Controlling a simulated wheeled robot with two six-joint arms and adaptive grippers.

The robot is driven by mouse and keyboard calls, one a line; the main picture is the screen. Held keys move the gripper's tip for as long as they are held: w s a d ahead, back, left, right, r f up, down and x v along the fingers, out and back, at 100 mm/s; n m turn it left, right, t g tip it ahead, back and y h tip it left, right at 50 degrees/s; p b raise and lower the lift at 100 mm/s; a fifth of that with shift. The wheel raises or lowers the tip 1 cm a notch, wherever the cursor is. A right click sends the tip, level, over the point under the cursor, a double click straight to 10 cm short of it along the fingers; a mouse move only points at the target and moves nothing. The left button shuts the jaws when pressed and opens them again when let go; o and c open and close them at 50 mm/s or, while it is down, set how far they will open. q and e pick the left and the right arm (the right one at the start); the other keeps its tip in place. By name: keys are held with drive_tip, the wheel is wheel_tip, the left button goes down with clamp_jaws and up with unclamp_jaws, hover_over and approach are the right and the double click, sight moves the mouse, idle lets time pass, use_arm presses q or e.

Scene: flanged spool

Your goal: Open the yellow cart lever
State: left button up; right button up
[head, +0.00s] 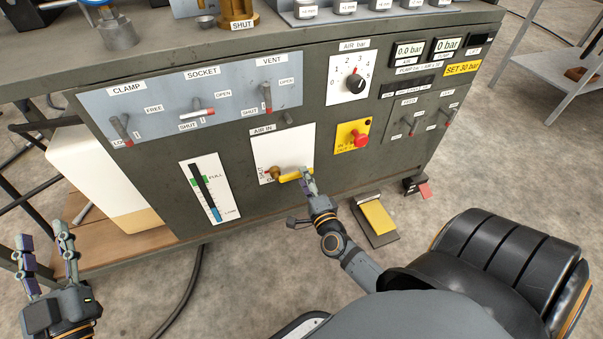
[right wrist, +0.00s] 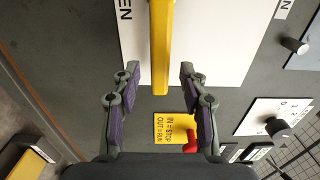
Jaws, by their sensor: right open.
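The yellow lever (head: 291,176) is on the white AIR IN plate (head: 296,140) of the grey cart front. It pivots at a brass fitting (head: 273,173) and its handle points right, roughly level. In the right wrist view the yellow lever (right wrist: 160,45) comes down from the top edge, its end between my fingertips. My right gripper (head: 309,180) is at the handle's free end. Its fingers (right wrist: 158,76) are open, one on each side, with gaps to the handle. My left gripper (head: 43,242) is open and empty at the lower left, away from the cart lever.
A yellow plate with a red knob (head: 361,140) is right of the lever. Clamp, socket and vent levers (head: 197,112) are above left. A level gauge (head: 209,188) is to the left. A yellow pedal (head: 377,217) is on the floor below. Open floor lies in front.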

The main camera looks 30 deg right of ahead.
drive_tip(key=shift+x, duration=1.55)
clamp_jaws()
